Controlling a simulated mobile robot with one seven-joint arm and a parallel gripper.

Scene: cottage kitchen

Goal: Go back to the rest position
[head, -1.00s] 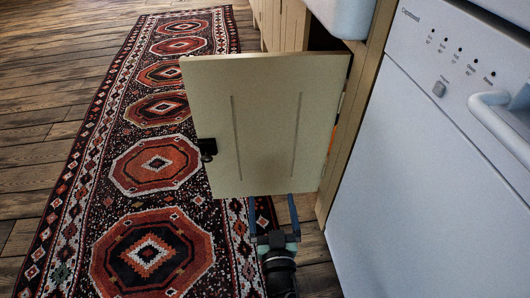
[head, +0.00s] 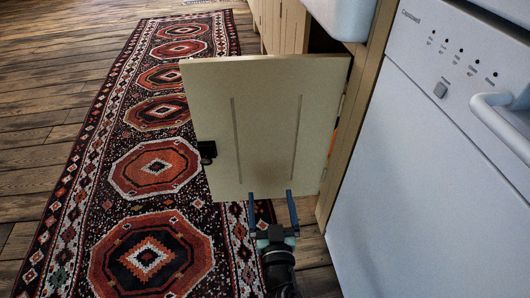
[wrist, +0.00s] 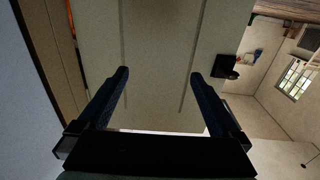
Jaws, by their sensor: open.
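My gripper (head: 270,208) is open and empty at the bottom of the head view, by the lower edge of a cream cabinet door (head: 266,125). The door stands open, with a black knob (head: 207,151) on its left edge. In the wrist view my gripper's two dark blue fingers (wrist: 159,75) are spread apart in front of the door panel (wrist: 158,40). I cannot tell whether the fingertips touch the door. The knob also shows in the wrist view (wrist: 223,67), to the right of the fingers.
A white dishwasher (head: 430,170) with a protruding handle (head: 500,120) stands close on the right. A white sink (head: 343,15) is above the door. A patterned rug (head: 150,165) covers the floor to the left, with bare wooden floor (head: 50,90) beyond it.

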